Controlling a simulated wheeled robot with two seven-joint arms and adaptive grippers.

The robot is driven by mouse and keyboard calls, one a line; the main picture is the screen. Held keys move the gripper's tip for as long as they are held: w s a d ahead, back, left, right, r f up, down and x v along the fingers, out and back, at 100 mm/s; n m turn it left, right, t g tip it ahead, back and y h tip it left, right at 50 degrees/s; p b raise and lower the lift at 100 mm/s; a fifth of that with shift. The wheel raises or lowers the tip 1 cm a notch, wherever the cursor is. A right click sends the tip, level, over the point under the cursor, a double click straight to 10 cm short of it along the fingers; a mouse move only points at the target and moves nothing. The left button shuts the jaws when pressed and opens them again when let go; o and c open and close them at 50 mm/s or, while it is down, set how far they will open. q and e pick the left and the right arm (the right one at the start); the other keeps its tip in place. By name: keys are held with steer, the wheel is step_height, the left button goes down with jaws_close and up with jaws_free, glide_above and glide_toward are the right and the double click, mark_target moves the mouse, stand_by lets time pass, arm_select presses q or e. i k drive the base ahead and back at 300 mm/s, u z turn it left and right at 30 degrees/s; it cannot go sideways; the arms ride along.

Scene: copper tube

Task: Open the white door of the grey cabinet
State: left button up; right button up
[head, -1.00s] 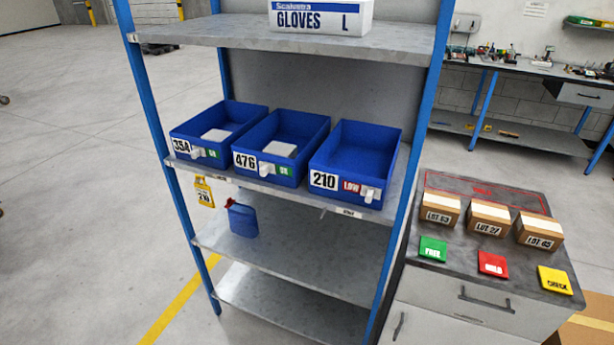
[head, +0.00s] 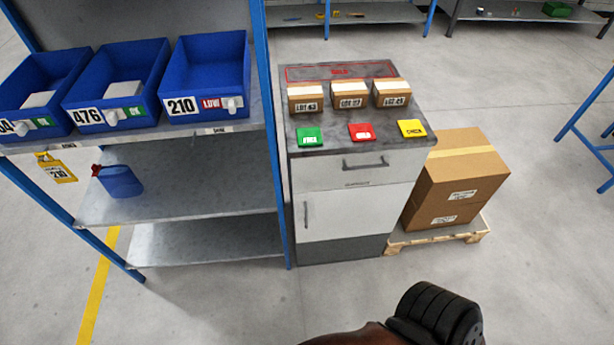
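The grey cabinet (head: 295,155) stands in the middle of the head view, right of the shelf rack. Its white door (head: 350,214) is the lower front panel, below a drawer. The door is closed, with a dark vertical handle (head: 306,214) near its left edge. A black and brown part of my own body shows at the bottom edge, well in front of the cabinet. Neither gripper can be made out in this view.
Three small boxes (head: 349,93) and green, red and yellow cards lie on the cabinet top. A drawer handle (head: 365,164) sits above the door. A large carton (head: 458,175) on a pallet (head: 440,236) stands close to the right. The blue-posted rack (head: 262,120) adjoins on the left. Floor in front is clear.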

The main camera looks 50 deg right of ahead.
mark_target(338, 214)
steer(key=z, duration=1)
steer(key=i, duration=0.35)
steer(key=z, duration=0.5)
